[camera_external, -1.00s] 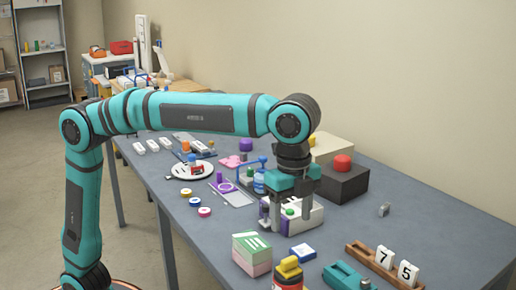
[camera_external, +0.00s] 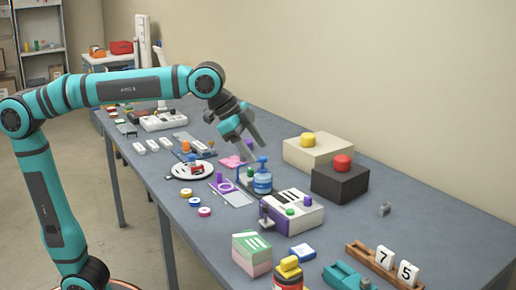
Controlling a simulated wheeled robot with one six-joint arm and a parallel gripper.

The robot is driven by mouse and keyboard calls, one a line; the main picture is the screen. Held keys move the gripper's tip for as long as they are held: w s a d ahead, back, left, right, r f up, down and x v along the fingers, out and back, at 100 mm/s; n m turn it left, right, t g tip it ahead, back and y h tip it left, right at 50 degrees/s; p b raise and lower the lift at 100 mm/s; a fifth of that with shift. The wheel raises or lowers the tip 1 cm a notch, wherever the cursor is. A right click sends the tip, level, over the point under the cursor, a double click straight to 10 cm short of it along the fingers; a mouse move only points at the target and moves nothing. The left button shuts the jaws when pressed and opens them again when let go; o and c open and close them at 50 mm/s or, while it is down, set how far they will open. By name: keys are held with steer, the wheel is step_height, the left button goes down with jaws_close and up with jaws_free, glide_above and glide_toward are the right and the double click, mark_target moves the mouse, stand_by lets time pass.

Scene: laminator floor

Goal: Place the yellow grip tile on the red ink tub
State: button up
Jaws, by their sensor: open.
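A red tub with a dark band (camera_external: 287,284) stands at the bottom edge of the external view, partly cut off. A yellow block with a raised grip (camera_external: 289,266), which looks like the yellow grip tile, rests on top of the tub. My gripper (camera_external: 256,150) is tilted and open above the far middle of the table, behind the blue bottle. It is well away from the tub and tile. I see nothing between its fingers.
Button boxes (camera_external: 340,184) stand behind. The right table area is mostly clear.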

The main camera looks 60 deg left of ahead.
steer(key=s+a+n+t+y, duration=0.1)
steer(key=s+a+n+t, duration=0.2)
steer(key=a, duration=0.7)
steer(key=s+a+f+n+t+y, duration=0.1)
steer(key=s+a+n+t, duration=0.3)
steer(key=s+a, duration=0.4)
steer(key=s+a+n+t+y, duration=0.1)
steer(key=s+a+n+t, duration=0.3)
steer(key=a, duration=0.9)
steer(key=shift+s+a+f+t+y, duration=0.3)
steer(key=shift+s+f+t, duration=0.15)
steer(key=shift+s, duration=0.2)
